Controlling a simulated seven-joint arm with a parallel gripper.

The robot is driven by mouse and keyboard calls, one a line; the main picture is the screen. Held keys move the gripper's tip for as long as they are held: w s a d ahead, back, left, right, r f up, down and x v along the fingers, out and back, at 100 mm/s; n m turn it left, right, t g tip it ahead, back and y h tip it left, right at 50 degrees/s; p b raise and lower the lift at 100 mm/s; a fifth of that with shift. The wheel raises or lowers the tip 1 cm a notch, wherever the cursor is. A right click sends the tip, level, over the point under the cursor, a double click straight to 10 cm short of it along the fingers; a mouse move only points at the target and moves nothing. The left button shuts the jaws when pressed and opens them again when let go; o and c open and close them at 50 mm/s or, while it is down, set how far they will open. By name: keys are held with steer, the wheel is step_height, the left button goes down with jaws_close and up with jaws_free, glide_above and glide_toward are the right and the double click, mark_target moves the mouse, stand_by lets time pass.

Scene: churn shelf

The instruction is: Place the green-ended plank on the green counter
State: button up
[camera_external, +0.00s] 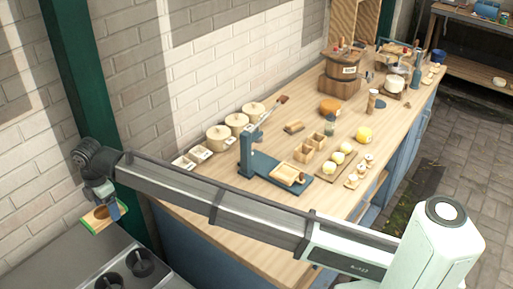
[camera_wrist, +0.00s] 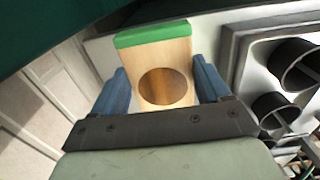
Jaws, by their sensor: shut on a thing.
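The green-ended plank (camera_wrist: 165,52) is pale wood with a green band across its far end and a round brown recess or hole near my gripper. It also shows in the external view (camera_external: 92,221), at the far left beside the grey surface. My gripper (camera_wrist: 160,88) has its blue fingers on both sides of the plank and is shut on it. In the external view my gripper (camera_external: 112,208) points down, with the plank sticking out to its left. I cannot tell which surface is the green counter; the long wooden-topped counter (camera_external: 225,172) has blue sides.
A grey surface (camera_external: 75,262) with dark round cups (camera_external: 140,262) lies below and right of the plank. A dark green post (camera_external: 75,75) stands behind my wrist. The wooden counter holds a blue press (camera_external: 250,155), jars (camera_external: 218,138) and yellow rounds (camera_external: 337,158).

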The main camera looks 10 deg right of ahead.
mark_target(87, 221)
steer(key=s+a, duration=0.4)
steer(key=a, duration=0.1)
steer(key=shift+s+a, duration=0.15)
steer(key=shift+a, duration=0.2)
steer(key=shift+f, duration=4.95)
steer(key=shift+f, duration=0.1)
steer(key=o, duration=1.1)
step_height(87, 221, up, 12)
steer(key=shift+r, duration=0.15)
